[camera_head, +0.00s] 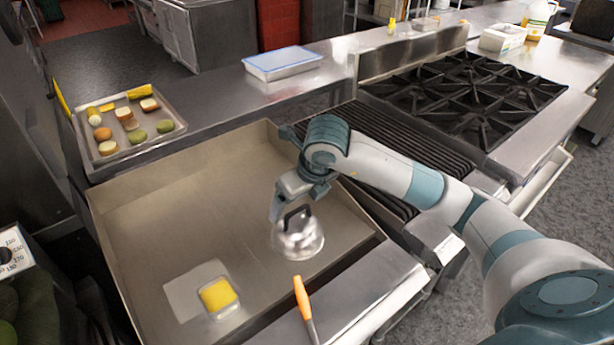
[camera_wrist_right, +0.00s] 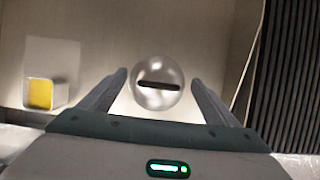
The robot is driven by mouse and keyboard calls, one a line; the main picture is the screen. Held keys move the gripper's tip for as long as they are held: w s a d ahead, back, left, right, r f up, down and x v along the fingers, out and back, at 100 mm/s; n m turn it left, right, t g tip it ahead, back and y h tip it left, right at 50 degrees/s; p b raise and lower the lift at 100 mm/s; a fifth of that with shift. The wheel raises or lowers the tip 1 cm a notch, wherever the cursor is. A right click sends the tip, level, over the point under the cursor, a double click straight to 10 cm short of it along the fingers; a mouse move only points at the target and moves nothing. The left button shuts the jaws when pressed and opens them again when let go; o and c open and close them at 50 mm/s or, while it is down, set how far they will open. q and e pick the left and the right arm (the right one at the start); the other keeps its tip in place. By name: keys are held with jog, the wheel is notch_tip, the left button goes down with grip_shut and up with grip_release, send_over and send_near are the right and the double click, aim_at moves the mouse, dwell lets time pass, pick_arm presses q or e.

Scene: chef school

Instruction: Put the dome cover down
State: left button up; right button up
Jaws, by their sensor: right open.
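The dome cover (camera_head: 300,241) is a shiny silver dome with a black handle on top. It rests upright on the flat griddle (camera_head: 170,230), toward its right side. My right gripper (camera_head: 290,205) is above the dome at its handle. In the right wrist view, the dome (camera_wrist_right: 157,97) shows between the two spread fingers of my right gripper (camera_wrist_right: 158,88), with gaps between dome and fingers. The fingers are open and hold nothing. My left gripper is not in view.
A small container with yellow contents (camera_head: 218,296) stands on the griddle's front. An orange-handled tool (camera_head: 303,297) lies at the front ledge. A tray of buns (camera_head: 173,127) is at back left. A ribbed grill (camera_head: 400,150) and burners (camera_head: 470,95) are right. The griddle's left is clear.

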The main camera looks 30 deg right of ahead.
jog(key=b+v, duration=0.2)
jog(key=v, duration=0.5)
notch_tip(320, 180, up, 5)
send_over(304, 227)
jog(key=s, duration=0.2)
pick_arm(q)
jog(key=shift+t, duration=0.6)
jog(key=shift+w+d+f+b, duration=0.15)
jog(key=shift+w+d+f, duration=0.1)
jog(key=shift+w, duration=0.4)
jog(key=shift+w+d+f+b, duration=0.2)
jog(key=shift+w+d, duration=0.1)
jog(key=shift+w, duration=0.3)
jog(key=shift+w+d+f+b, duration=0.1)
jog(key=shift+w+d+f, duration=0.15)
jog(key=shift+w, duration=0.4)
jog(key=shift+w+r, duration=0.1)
